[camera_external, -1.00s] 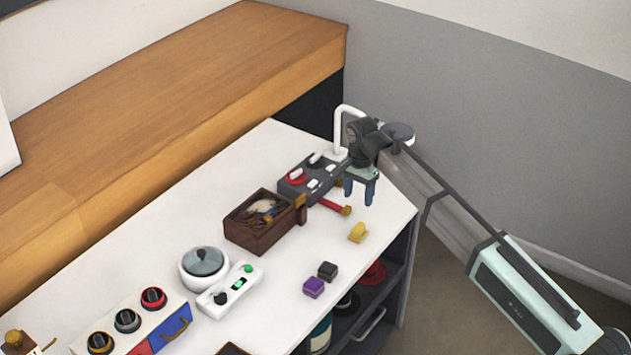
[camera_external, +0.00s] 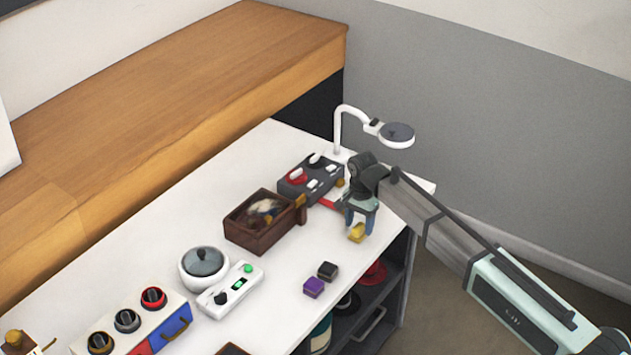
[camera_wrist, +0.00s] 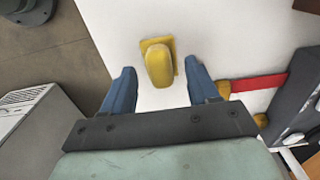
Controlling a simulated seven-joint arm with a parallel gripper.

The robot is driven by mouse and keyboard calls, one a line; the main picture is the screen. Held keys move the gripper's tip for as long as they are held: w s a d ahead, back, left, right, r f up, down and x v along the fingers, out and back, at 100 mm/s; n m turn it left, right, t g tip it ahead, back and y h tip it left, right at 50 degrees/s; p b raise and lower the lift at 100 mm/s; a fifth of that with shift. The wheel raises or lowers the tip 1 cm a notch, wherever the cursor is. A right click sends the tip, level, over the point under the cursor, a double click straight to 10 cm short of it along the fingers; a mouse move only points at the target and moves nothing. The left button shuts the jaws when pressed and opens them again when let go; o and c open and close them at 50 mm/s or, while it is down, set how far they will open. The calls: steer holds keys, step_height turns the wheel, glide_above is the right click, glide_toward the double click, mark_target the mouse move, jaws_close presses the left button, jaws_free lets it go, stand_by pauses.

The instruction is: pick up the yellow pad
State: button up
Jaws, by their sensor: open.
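The yellow pad (camera_external: 357,233) lies on the white tabletop near its right edge. In the wrist view the yellow pad (camera_wrist: 159,64) is a flat plate with a raised rounded block on it. It lies ahead of my fingers, roughly in line with the gap between them. My gripper (camera_external: 359,226) points down over the pad in the external view, and its fingers partly hide it. In the wrist view my gripper (camera_wrist: 160,82) has its two blue fingers spread wide with nothing between them. I cannot tell the exact height of the fingertips above the table.
A wooden box (camera_external: 262,238) stands left. Black (camera_external: 328,270) and purple (camera_external: 313,287) blocks sit nearer the front. A white lamp (camera_external: 340,128) stands behind. The table edge is close on the right.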

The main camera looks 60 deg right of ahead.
mark_target(359, 225)
steer(key=shift+f, duration=0.85)
steer(key=shift+c, duration=0.3)
steer(key=c, duration=0.8)
step_height(359, 225, up, 10)
steer(key=shift+r, duration=0.1)
